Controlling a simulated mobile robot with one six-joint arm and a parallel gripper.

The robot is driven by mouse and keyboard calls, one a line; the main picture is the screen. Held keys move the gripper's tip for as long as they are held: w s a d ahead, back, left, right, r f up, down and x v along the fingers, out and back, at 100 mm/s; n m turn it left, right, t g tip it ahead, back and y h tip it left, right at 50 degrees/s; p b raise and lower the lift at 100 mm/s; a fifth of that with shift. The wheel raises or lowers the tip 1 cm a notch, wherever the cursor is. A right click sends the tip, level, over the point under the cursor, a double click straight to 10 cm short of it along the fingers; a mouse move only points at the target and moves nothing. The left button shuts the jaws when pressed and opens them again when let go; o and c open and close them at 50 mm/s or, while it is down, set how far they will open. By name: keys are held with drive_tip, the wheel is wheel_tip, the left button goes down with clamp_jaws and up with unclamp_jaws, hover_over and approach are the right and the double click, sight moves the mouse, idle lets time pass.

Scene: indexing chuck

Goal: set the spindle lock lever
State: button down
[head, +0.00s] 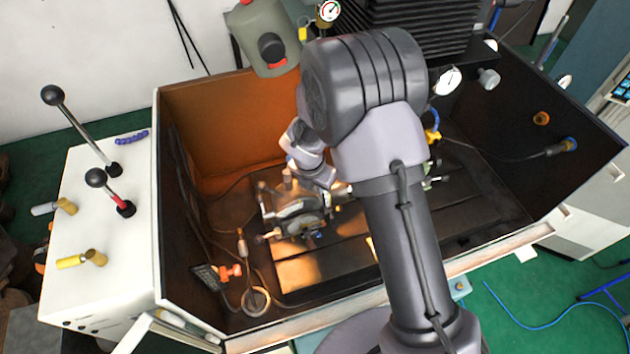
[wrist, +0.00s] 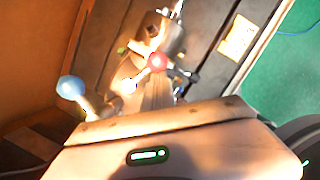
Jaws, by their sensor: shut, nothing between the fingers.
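The indexing chuck (head: 298,212) sits on the machine bed in the head view, partly hidden by my wrist and arm. In the wrist view, a short lever with a red ball (wrist: 157,60) stands by the metal fixture, and another lever with a blue ball (wrist: 72,86) stands to its left. I cannot tell which of them is the spindle lock lever. My gripper (wrist: 160,130) fills the bottom of the wrist view close to these levers; its fingertips are hidden. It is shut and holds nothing. Contact with a lever cannot be made out.
High enclosure walls (head: 215,125) surround the bed. A white cabinet (head: 95,235) at the left carries two black-knobbed levers (head: 52,95). A grey-green housing (head: 268,35) hangs at the back. Hoses and a ring (head: 255,300) lie at the front left. Bare bed shows in front of the chuck.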

drive_tip(key=shift+w+d+r+n+p, duration=0.1)
drive_tip(key=shift+w+d+n+p, duration=0.2)
drive_tip(key=shift+n+p, duration=0.85)
drive_tip(key=shift+w+y, duration=0.1)
drive_tip(key=shift+y, duration=0.2)
